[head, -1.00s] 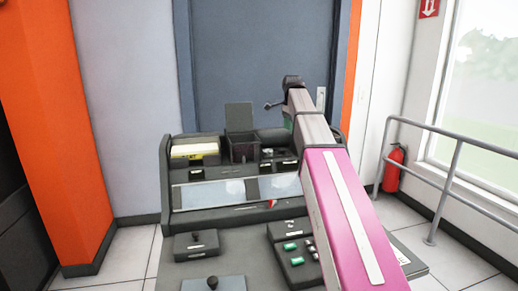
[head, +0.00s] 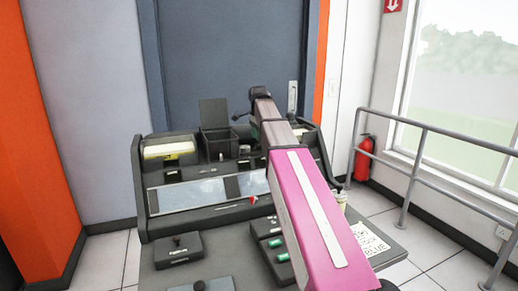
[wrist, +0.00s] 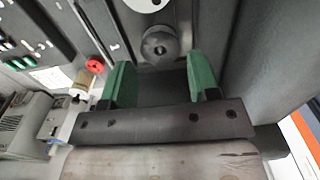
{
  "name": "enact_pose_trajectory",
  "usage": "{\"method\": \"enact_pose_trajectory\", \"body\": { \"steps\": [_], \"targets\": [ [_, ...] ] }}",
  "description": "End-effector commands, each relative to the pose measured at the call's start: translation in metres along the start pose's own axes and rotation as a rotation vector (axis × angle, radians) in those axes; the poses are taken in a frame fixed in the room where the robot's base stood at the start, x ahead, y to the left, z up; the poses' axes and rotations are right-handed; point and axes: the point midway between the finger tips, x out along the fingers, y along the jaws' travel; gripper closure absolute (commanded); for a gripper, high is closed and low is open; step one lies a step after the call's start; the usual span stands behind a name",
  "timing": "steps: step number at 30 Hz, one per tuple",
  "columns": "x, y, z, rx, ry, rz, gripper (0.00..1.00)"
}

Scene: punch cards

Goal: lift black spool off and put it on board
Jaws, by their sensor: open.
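A dark round spool (wrist: 160,45) shows in the wrist view, with a small hole at its centre. It lies just beyond my fingertips, roughly midway between them. My gripper (wrist: 160,78) has two green fingers spread apart with nothing between them. In the head view my arm reaches over the right part of the console, and only a bit of green finger (head: 255,131) shows beside it. The spool is not clear in the head view, and I cannot tell which surface is the board.
A dark console (head: 150,212) with an open box (head: 218,145) stands before a blue-grey door. A desk (head: 225,265) in front carries small control boxes (head: 180,248) and a printed sheet (head: 370,240). A metal railing (head: 425,130) runs along the right.

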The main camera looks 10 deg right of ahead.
Motion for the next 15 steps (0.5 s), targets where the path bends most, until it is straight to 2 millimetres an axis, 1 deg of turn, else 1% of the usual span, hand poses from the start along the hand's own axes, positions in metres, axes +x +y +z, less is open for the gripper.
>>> {"method": "enact_pose_trajectory", "body": {
  "steps": [1, 7, 10, 15],
  "targets": [
    [0.008, 0.001, -0.001, 0.000, 0.000, 0.002, 0.45],
    [0.035, 0.001, -0.003, 0.000, 0.000, 0.002, 0.45],
    [0.041, 0.001, -0.003, 0.000, 0.000, 0.002, 0.45],
    [0.041, 0.000, -0.003, 0.000, 0.000, 0.001, 0.45]
  ]
}}
